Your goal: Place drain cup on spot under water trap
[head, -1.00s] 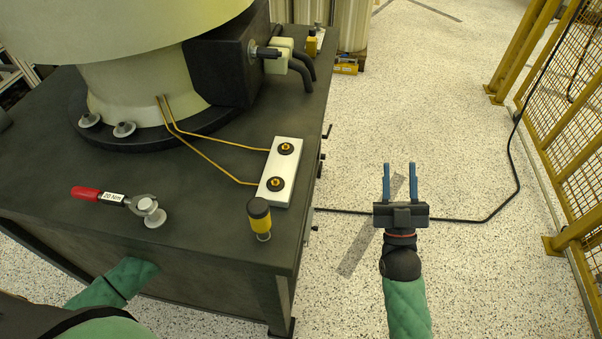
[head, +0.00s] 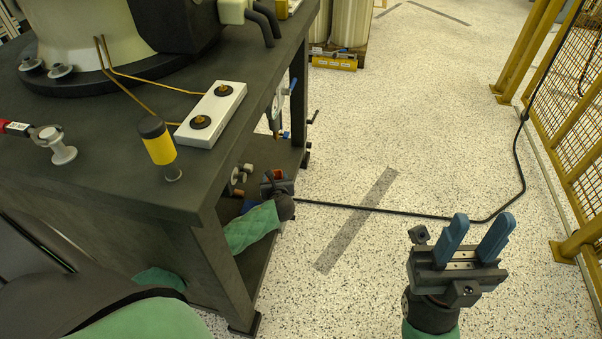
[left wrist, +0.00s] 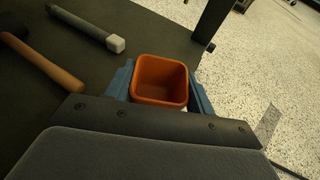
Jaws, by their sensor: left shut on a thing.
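The orange drain cup (left wrist: 160,80) is square and empty, with its mouth facing up in the left wrist view. My left gripper (left wrist: 161,92) is shut on it, a blue finger on each side. In the head view my left gripper (head: 275,184) is below the tabletop at the bench's right side, and the cup is mostly hidden there. A grey fitting with a blue handle (head: 279,103) hangs under the tabletop edge; I cannot tell surely that it is the water trap. The spot is not discernible. My right gripper (head: 480,235) is open and empty over the floor.
The dark bench (head: 110,165) has a lower shelf (left wrist: 75,75). A wooden-handled tool (left wrist: 45,65) and a grey bar with a pale end (left wrist: 85,28) lie there. A bench leg (left wrist: 210,20) stands near the cup. A black cable (head: 400,213) crosses the open floor.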

